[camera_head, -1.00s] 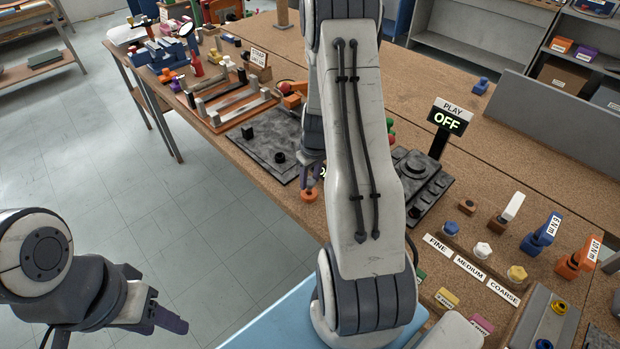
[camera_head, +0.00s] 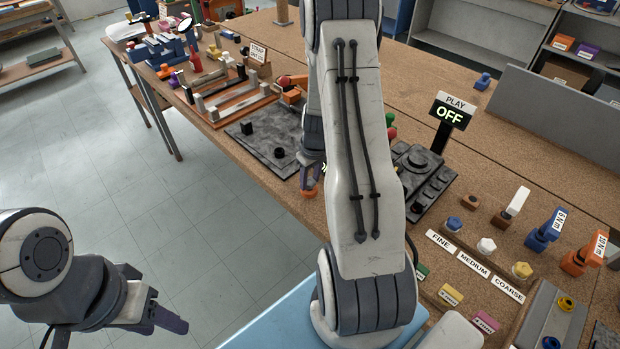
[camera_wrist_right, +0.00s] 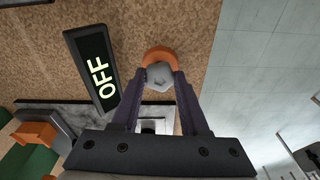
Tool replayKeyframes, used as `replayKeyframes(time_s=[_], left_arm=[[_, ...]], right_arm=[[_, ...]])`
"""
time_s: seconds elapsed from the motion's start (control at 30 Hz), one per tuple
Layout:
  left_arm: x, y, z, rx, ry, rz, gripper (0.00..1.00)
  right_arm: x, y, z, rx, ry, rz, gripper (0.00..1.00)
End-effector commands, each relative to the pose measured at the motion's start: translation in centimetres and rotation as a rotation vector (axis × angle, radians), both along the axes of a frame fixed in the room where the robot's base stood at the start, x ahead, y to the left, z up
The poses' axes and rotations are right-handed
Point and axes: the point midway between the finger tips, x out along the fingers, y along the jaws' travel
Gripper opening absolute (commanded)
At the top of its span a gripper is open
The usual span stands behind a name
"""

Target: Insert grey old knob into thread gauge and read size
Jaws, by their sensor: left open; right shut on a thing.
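In the right wrist view my right gripper (camera_wrist_right: 160,82) is shut on a small grey faceted knob (camera_wrist_right: 159,75). An orange ring-shaped piece (camera_wrist_right: 158,52) curves around the knob's far side; I cannot tell whether the two are joined. In the head view my right gripper (camera_head: 312,180) hangs over the bench's near edge, its fingertips at the orange piece (camera_head: 309,194). My left gripper (camera_head: 165,310) is open and empty above the floor at lower left. I cannot pick out the thread gauge surely.
The bench (camera_head: 480,150) holds a dark plate (camera_head: 258,127) with black pegs, a dark stepped block (camera_head: 425,178), a PLAY sign (camera_head: 452,110) reading OFF and FINE, MEDIUM, COARSE labels (camera_head: 473,264) with coloured knobs. My right arm hides the bench middle. The floor at left is clear.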

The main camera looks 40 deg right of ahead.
Motion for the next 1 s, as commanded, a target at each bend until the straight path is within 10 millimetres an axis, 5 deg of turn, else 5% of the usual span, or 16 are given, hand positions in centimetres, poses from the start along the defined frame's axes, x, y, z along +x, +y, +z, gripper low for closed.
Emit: replayKeyframes(time_s=[0.1, 0.13, 0.2, 0.63, 1.0], left_arm=[[0.0, 0.0, -0.5, 0.000, 0.000, 0.000, 0.50], [0.0, 0.0, -0.3, 0.000, 0.000, 0.000, 0.50], [0.0, 0.0, -0.3, 0.000, 0.000, 0.000, 0.50], [0.0, 0.0, -0.4, 0.000, 0.000, -0.002, 0.50], [0.0, 0.0, -1.3, 0.000, 0.000, -0.002, 0.50]], right_arm=[[0.0, 0.0, -0.5, 0.000, 0.000, 0.000, 0.00], [0.0, 0.0, -0.3, 0.000, 0.000, 0.000, 0.56], [0.0, 0.0, -0.3, 0.000, 0.000, 0.000, 0.79], [0.0, -0.1, 0.6, -0.001, -0.003, 0.001, 0.79], [-0.8, 0.0, 7.4, -0.004, -0.006, 0.000, 0.79]])
